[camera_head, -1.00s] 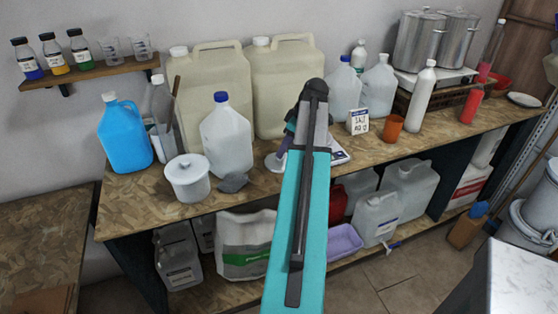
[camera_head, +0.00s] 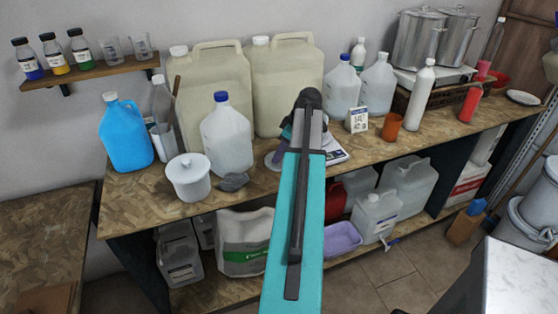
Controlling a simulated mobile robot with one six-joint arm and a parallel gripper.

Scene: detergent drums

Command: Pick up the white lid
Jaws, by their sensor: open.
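A round white lid (camera_head: 187,166) with a small knob sits on top of a white tub (camera_head: 190,188). The tub stands near the front left edge of the wooden bench. My arm, teal with a dark bar, reaches up from the bottom middle of the view to the bench, well to the right of the tub. My gripper cannot be made out; the end of my arm hides that area.
A grey stone-like lump (camera_head: 233,182) lies right beside the tub. A blue-capped jug (camera_head: 228,140), a blue jug (camera_head: 126,135) and large beige drums (camera_head: 210,95) stand around and behind it. A scale (camera_head: 335,155) and an orange cup (camera_head: 391,127) are to the right.

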